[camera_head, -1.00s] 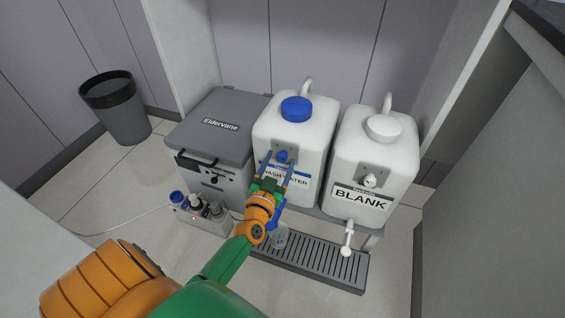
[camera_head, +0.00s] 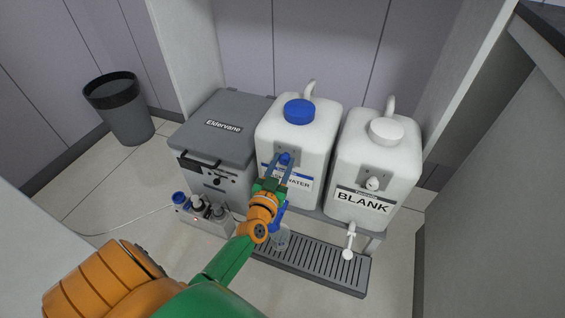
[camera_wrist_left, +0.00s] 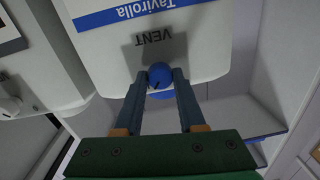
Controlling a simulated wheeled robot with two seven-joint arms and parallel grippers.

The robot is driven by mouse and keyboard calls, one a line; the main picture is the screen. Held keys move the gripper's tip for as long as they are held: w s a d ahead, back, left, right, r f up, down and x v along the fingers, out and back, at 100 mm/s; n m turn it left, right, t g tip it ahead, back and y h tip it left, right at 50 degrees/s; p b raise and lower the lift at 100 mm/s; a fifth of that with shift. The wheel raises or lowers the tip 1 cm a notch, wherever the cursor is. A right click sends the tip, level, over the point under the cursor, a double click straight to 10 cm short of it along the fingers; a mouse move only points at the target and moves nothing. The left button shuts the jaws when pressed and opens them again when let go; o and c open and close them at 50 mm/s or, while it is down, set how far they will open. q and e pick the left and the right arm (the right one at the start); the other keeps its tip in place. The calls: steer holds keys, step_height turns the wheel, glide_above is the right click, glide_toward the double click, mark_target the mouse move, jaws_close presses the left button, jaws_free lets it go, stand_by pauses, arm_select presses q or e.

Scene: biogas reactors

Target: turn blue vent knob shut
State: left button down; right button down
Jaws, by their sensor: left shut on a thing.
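The blue vent knob (camera_head: 284,158) sits on the grey plate on the front of the white wash-water container (camera_head: 303,138) with a blue cap. My left gripper (camera_head: 279,163) reaches it from the front. In the left wrist view the blue knob (camera_wrist_left: 161,76) lies between the two fingertips of my left gripper (camera_wrist_left: 162,83), below the upside-down word VENT. The fingers are shut on it, one on each side. The fingers and arm hide part of the container's label and the lower front. My right gripper is not in view.
A second white container marked BLANK (camera_head: 375,165), with a white cap and white knob, stands at the right. A grey Eldervane box (camera_head: 212,135) stands at the left, with small bottles (camera_head: 205,208) before it. A slotted drip tray (camera_head: 322,266) lies below. A dark bin (camera_head: 122,108) stands further left.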

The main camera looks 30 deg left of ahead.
arm_select(q)
steer(key=shift+r+n, duration=0.1)
steer(key=shift+n, duration=0.3)
steer(key=n+p, duration=0.1)
steer(key=n, duration=0.9)
steer(key=shift+a, duration=0.1)
steer(key=n, duration=0.3)
steer(key=shift+h, duration=0.4)
steer(key=shift+n+b, duration=0.35)
steer(key=shift+n, duration=1.05)
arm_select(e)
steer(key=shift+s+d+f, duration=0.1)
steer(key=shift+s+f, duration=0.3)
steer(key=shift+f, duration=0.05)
arm_select(q)
steer(key=c, duration=0.5)
jaws_free()
